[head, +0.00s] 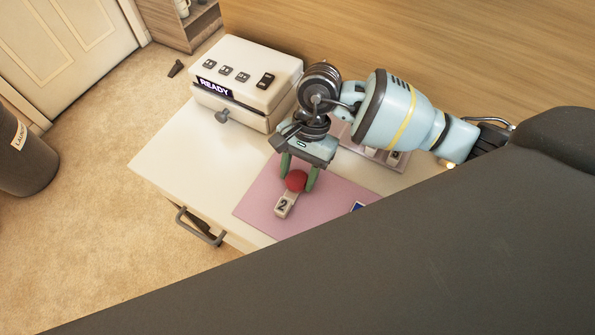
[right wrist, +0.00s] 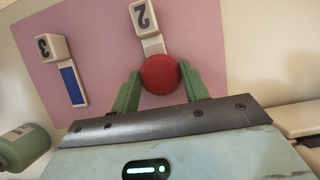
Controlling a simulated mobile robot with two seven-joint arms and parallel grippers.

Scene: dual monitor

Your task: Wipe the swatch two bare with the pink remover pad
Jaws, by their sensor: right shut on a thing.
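Swatch two (head: 285,205) lies on the pink mat (head: 258,208), a pale block marked "2" with a pale strip running from it. In the right wrist view its block (right wrist: 143,17) is at the top, and its strip (right wrist: 153,45) looks pale, with no colour on the part that shows. My right gripper (head: 298,184) is shut on a round red thing (head: 296,181), likely the remover pad. This thing (right wrist: 160,74) sits over the strip's near end and hides it; I cannot tell whether they touch. My left gripper is not in view.
Swatch three (right wrist: 53,48) with a blue strip (right wrist: 72,86) lies left in the right wrist view. A green container (right wrist: 24,146) stands at lower left there. A cream machine reading "READY" (head: 250,75) stands behind on the white table (head: 180,150). Its left part is clear.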

